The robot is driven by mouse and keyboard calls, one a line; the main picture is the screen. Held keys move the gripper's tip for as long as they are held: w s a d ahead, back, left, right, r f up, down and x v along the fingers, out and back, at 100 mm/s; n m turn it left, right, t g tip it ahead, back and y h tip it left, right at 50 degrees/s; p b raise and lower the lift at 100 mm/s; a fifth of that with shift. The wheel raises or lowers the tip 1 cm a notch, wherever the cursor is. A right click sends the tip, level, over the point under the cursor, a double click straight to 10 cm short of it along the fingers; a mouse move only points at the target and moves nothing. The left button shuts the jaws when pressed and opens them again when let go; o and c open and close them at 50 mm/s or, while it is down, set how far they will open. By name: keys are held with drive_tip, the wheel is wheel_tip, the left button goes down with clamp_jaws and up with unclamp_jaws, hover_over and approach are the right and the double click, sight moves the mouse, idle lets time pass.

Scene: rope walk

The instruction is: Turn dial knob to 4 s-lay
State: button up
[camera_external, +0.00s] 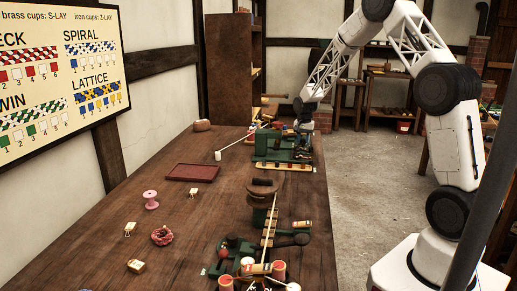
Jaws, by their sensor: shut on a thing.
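My arm reaches down from the upper right to a green machine (268,147) at the right edge of the bench. My gripper (304,134) is low at the machine's right end, shut on what appears to be the dial knob. The knob is too small and too covered by the fingers to make out, and its setting cannot be read. A pale strip (284,167) with small marks runs along the machine's front; its lettering is too small to read. A red ball-topped part shows beside the gripper.
A wall chart (60,75) reads brass cups S-LAY, iron cups Z-LAY. A dark red tray (193,172), a pink spool (151,199) and a pink coil (162,236) lie on the bench (100,235). A second green mechanism (232,255) stands at the front. The bench's left side is mostly clear.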

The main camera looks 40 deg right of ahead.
sight(303, 140)
drive_tip(key=n, duration=0.6)
drive_tip(key=shift+n, duration=0.3)
drive_tip(key=n, duration=1.2)
drive_tip(key=shift+n, duration=0.3)
drive_tip(key=n, duration=0.5)
drive_tip(key=shift+n, duration=0.3)
drive_tip(key=o, duration=0.9)
drive_tip(key=shift+r, duration=0.15)
drive_tip(key=shift+r, duration=3.8)
